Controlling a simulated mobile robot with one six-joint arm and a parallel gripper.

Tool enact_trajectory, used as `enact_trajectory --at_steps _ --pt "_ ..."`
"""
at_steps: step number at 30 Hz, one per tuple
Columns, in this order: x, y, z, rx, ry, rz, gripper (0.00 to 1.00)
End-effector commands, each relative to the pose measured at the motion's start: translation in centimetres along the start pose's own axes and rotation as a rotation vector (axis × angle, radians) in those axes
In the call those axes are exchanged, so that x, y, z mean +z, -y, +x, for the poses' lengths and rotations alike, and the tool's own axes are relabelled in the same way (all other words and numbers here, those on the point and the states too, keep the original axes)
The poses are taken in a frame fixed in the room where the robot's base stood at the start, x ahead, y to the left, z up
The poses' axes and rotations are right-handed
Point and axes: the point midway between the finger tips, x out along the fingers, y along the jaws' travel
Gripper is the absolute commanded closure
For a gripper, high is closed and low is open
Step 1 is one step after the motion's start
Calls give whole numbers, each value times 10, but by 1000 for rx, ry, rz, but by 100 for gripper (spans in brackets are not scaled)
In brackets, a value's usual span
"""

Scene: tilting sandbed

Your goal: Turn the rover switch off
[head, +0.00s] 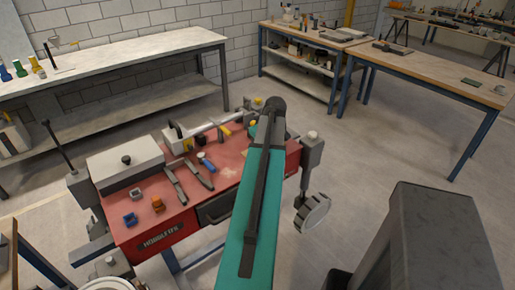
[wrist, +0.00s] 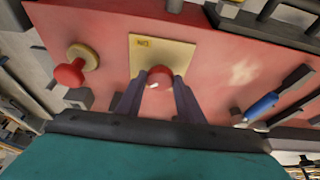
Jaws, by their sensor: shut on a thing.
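The rover switch looks to be a red round knob (wrist: 159,77) with a small white mark. It sits on a pale yellow plate (wrist: 172,53) with a small label, on the rover's red top (head: 228,177). In the wrist view my gripper (wrist: 159,84) has its two dark fingers on either side of the knob, shut on it. In the head view my teal arm hides the knob and the gripper.
A red mushroom-shaped button (wrist: 69,75) on a yellow base stands left of the plate. A blue-handled tool (wrist: 262,106) lies to the right. In the head view, a white box (head: 125,163) and small blue and orange blocks sit on the rover. Workbenches (head: 120,60) stand behind.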

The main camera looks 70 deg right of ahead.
Motion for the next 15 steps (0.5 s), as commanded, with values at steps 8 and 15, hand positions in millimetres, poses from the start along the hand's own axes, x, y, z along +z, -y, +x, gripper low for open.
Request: enact_trajectory --at_steps 8,15 --pt "-2 1 0 -2 -5 -1 88" --pt "-1 0 0 -2 -3 0 48"
